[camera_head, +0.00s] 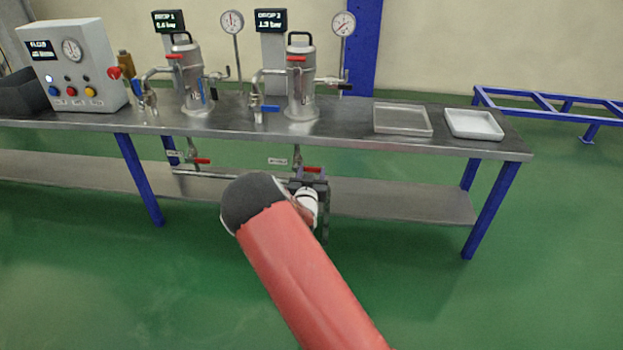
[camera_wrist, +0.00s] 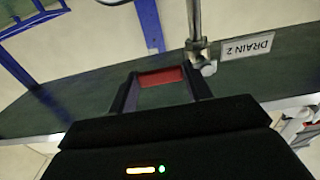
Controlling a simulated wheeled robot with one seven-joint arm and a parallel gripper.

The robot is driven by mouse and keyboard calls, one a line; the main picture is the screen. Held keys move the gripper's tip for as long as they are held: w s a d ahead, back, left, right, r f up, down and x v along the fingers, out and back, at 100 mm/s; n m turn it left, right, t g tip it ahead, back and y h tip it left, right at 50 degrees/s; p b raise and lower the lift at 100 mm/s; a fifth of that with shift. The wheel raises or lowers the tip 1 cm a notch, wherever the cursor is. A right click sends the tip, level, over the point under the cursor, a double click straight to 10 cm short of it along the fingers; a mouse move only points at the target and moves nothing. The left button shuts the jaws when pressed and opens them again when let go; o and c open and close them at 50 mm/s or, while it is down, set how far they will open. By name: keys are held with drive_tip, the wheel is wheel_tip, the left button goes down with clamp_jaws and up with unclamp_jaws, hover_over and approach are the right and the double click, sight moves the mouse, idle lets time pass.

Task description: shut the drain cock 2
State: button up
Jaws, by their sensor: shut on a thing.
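Drain cock 2 hangs on a vertical metal pipe under the second vessel. Its red lever (camera_head: 313,170) points to the right, crosswise to the pipe. In the wrist view the red lever (camera_wrist: 162,77) lies between the two dark fingers of my gripper (camera_wrist: 162,86), which is shut on it. The metal cock body (camera_wrist: 200,55) is just right of the fingers, beside a "DRAIN 2" label (camera_wrist: 248,47). In the head view my gripper (camera_head: 312,178) is below the tabletop at the lever, and my arm hides part of the area below.
A similar drain cock with a red lever (camera_head: 201,161) is to the left. A steel table (camera_head: 350,142) stands overhead, with a lower shelf (camera_head: 400,202) beneath. Vessel 2 (camera_head: 300,88), a steel tray (camera_head: 402,119) and a white tray (camera_head: 473,124) stand on top.

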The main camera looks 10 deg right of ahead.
drive_tip(key=o, duration=1.4)
drive_tip(key=v, duration=0.8)
drive_tip(key=shift+w, duration=0.1)
